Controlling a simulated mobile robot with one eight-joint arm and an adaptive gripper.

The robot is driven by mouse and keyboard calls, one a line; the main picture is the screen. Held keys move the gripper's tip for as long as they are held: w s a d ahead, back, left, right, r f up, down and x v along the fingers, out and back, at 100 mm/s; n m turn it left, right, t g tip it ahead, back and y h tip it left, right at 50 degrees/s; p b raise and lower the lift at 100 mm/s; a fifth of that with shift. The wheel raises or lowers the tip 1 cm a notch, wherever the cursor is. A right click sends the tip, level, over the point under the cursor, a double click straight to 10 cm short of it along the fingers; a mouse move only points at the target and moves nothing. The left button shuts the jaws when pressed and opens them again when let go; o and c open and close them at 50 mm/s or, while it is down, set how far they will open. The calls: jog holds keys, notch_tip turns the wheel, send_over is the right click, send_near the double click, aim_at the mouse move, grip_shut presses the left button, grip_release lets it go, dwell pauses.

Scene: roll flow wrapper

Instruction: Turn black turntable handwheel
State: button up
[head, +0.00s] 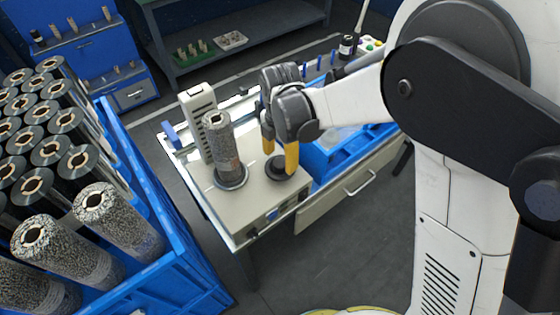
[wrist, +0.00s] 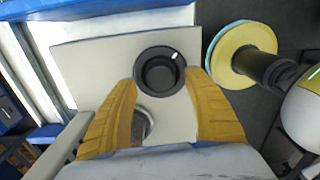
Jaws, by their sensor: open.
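The black turntable handwheel (head: 275,168) is a small round dark wheel on the light top of the machine (head: 248,204). In the wrist view the handwheel (wrist: 160,75) shows from above as a dark ring with a hollow centre and a small white mark on its upper right rim. My gripper (head: 280,162) points down over it with its yellow fingers open. In the wrist view my gripper's fingertips (wrist: 161,82) stand on either side of the wheel; I cannot tell whether they touch it. A speckled grey roll (head: 221,148) stands upright on the turntable left of the handwheel.
A blue crate (head: 165,270) full of upright film rolls stands at the left. A light vertical post (head: 197,120) rises behind the speckled roll. A blue bin (head: 335,160) sits right of the machine. Grey floor in front is clear.

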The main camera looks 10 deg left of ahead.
aim_at(281, 162)
notch_tip(281, 162, up, 10)
dwell(0.3)
jog(key=shift+d, duration=0.1)
